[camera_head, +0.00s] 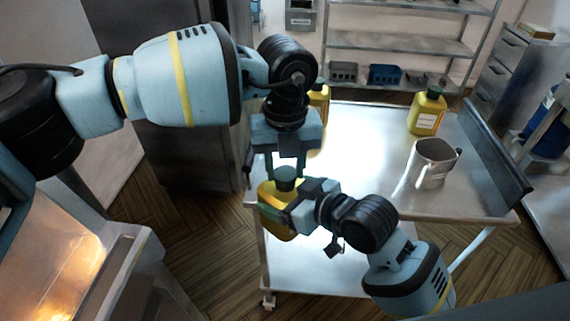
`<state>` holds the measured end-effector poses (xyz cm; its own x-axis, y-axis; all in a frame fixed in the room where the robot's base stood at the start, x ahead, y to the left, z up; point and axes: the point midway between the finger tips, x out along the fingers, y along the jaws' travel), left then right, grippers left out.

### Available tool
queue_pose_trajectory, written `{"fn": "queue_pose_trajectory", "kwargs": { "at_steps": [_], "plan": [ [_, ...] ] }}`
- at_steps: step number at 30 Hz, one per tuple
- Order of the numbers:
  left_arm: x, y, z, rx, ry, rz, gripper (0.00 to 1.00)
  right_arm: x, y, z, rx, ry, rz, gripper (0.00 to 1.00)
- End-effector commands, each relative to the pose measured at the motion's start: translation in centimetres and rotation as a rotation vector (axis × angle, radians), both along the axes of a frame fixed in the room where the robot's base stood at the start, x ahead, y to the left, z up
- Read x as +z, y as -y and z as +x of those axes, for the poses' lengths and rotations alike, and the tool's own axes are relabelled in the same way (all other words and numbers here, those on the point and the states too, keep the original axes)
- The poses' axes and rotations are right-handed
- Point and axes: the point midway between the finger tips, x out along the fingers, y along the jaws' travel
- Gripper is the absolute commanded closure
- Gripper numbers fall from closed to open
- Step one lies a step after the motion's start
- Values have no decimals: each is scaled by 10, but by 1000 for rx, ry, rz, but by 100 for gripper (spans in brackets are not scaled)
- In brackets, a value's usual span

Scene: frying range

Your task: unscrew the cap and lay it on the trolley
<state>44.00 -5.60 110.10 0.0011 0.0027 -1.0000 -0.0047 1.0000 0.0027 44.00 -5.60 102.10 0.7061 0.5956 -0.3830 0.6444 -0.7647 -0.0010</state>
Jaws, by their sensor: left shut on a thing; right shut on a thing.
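A yellow bottle (272,220) with a dark green cap (286,184) is held upright or nearly so at the trolley's left edge. My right gripper (288,208), coming in from the lower right, is shut on the bottle's body. My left gripper (286,168) points down from above, with its fingers shut on the cap. The cap sits at the bottle's top; whether its thread is loose cannot be seen. The trolley (375,140) has a bare metal top behind the grippers and a lower shelf. My grippers partly hide the bottle.
A second yellow bottle (427,113) and a metal jug (432,164) stand on the trolley's right side. Another yellow bottle (320,98) shows partly behind my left gripper. The middle of the trolley top is clear. A fryer (70,275) glows at lower left.

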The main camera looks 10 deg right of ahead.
Motion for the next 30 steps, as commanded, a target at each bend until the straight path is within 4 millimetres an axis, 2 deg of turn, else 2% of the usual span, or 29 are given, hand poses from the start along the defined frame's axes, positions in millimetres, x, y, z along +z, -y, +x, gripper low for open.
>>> {"fn": "queue_pose_trajectory", "kwargs": {
  "at_steps": [18, 30],
  "plan": [
    [1, 0, 1, 998, 5, -2, 88, 2, 0, 0, 0, 5, 2, 79],
    [3, 3, -1, 1551, 13, -1, 88, 2, 0, 0, 0, 5, 2, 79]
  ]
}}
